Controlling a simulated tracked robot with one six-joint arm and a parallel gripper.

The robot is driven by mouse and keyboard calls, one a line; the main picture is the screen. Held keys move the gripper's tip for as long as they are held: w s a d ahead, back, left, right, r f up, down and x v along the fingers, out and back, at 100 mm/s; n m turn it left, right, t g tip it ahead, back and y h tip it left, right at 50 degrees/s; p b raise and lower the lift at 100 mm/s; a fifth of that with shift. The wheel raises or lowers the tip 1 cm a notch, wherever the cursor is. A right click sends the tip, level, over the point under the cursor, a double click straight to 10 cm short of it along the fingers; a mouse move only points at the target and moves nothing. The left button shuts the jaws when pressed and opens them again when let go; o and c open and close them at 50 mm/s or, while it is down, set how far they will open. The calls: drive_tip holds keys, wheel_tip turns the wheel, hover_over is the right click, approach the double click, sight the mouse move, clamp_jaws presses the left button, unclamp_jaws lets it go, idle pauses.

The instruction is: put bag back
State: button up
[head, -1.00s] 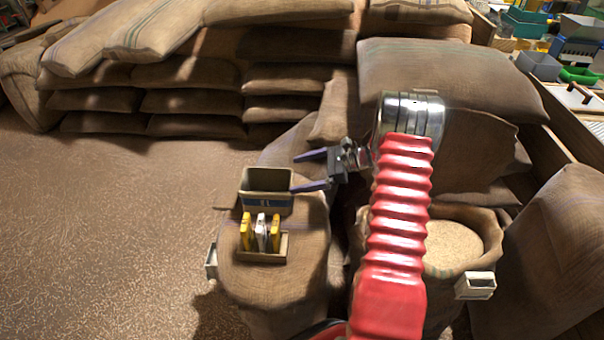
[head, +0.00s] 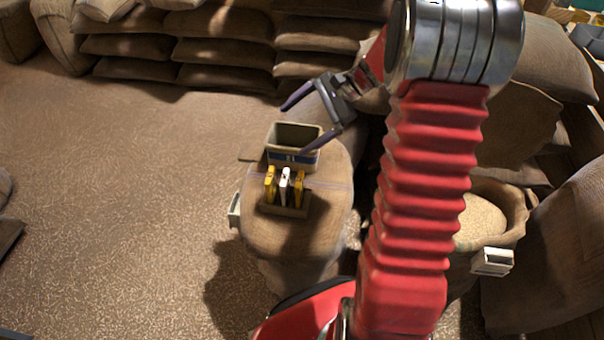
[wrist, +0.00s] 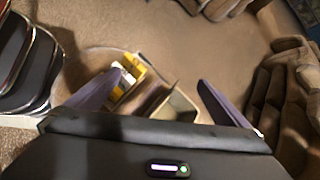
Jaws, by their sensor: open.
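Yellow and white packets (head: 285,186) stand upright in a small tan holder (head: 286,211) on top of a full burlap sack (head: 275,240). An open box (head: 294,157) with a blue label band stands just behind them. I cannot tell which item is the bag. My gripper (head: 293,128) is open and empty, with its purple fingers around and above the box, one tip overlapping the box's right side. In the wrist view, the packets (wrist: 125,75) show near the left finger and the box (wrist: 172,104) between the fingers of my gripper (wrist: 160,77).
An open sack of grain (head: 482,222) stands at the right, partly behind my arm. Small pale boxes hang on the left side of the packet sack (head: 234,210) and on the grain sack (head: 493,262). Stacked sacks (head: 222,55) line the back.

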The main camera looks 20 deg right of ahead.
drive_tip(key=s+a+r+n+h, duration=0.3)
drive_tip(key=s+r+n, duration=0.1)
drive_tip(key=s, duration=0.4)
drive_tip(key=s+a+r+n+t+h, duration=0.1)
drive_tip(key=s+a+r+n+h, duration=0.2)
drive_tip(key=s+n, duration=0.4)
drive_tip(key=s+a+r+n+t+h, duration=0.1)
drive_tip(key=s+a+r+n, duration=0.3)
drive_tip(key=s, duration=0.5)
drive_tip(key=shift+s+r+n+h, duration=0.25)
drive_tip(key=shift+r+n+h, duration=0.4)
drive_tip(key=shift+n+h, duration=0.25)
